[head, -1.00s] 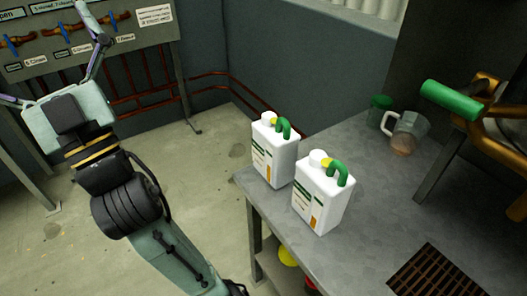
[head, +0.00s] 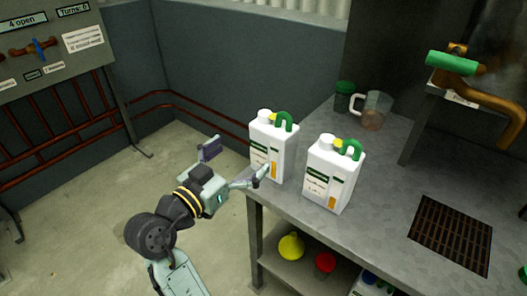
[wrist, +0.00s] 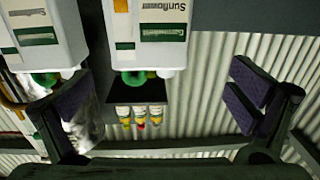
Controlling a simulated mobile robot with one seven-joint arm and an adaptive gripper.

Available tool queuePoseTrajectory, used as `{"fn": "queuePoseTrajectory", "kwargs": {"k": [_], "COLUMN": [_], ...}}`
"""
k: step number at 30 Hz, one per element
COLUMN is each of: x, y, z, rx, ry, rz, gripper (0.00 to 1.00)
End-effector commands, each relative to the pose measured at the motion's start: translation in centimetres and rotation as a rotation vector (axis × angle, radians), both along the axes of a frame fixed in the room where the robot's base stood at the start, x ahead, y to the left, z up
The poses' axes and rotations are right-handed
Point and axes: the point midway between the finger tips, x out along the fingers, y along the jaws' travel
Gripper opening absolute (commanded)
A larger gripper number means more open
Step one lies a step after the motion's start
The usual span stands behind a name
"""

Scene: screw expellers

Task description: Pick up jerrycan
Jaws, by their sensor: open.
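Two white jerrycans with green handles stand upright side by side near the table's left edge, a left one (head: 270,148) and a right one (head: 330,178). My gripper (head: 236,160) is open and empty, just left of the left jerrycan. One finger reaches close to that can's front; I cannot tell whether it touches. The wrist view is upside down. It shows a jerrycan labelled "Sunflower" (wrist: 160,35) at the top, between the directions of my two spread fingers (wrist: 165,105), and another jerrycan (wrist: 38,38) at the left.
The grey metal table (head: 385,165) holds a clear jug (head: 373,108) and a green-lidded jar (head: 344,97) behind the jerrycans. A floor grate-like panel (head: 450,235) lies in the tabletop at right. A lower shelf holds a yellow funnel (head: 291,246) and a red item (head: 325,263).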

Motion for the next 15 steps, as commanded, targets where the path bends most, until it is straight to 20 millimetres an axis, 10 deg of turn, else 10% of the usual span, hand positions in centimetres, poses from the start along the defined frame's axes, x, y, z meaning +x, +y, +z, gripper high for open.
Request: {"fn": "queuePoseTrajectory", "kwargs": {"k": [15], "x": [4.2], "y": [-4.1], "z": [-0.4], "rx": [0.003], "ry": [0.010], "rz": [-0.037], "gripper": [1.00]}}
